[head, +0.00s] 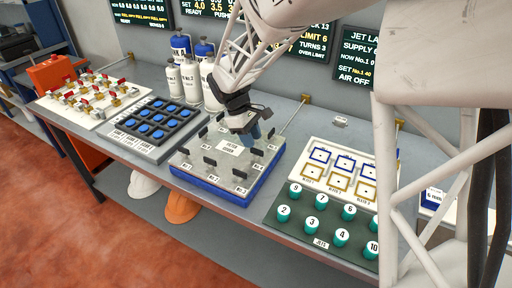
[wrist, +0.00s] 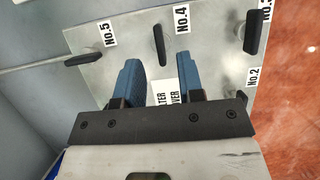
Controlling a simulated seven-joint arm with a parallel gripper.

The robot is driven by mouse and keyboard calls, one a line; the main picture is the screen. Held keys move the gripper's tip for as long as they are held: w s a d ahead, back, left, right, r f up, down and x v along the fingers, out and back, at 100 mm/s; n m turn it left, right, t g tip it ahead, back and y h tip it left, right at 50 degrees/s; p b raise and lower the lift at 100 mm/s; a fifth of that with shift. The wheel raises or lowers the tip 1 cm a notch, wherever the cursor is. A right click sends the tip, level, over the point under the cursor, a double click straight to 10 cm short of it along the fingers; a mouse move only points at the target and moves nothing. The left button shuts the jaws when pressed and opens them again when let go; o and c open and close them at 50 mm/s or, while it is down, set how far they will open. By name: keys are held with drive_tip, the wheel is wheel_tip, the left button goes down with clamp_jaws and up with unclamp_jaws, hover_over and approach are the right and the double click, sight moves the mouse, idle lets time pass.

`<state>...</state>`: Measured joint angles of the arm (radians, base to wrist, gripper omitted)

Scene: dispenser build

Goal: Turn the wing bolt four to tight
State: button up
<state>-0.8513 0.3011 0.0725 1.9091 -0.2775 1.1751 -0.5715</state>
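Wing bolt four is a dark upright wing (wrist: 160,45) beside the "No.4" label in the wrist view. It stands on the pale cover plate (wrist: 215,40). My gripper (wrist: 160,75) is open, its two blue fingers apart with nothing between them. Wing bolt four shows just beyond the fingertips, roughly in line with the gap. In the head view my gripper (head: 250,133) hangs over the right part of the filter cover with its blue base (head: 222,197). The bolt's own label is too small to read there.
Other wing bolts are close by: number five (wrist: 82,60) to the left and number three (wrist: 251,32) to the right. A blue-button panel (head: 112,146) lies left of the cover. A board of green numbered jets (head: 341,237) lies right. White bottles (head: 190,80) stand behind.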

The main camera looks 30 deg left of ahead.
sight(256, 149)
drive_tip(key=shift+x, duration=2.05)
clamp_jaws()
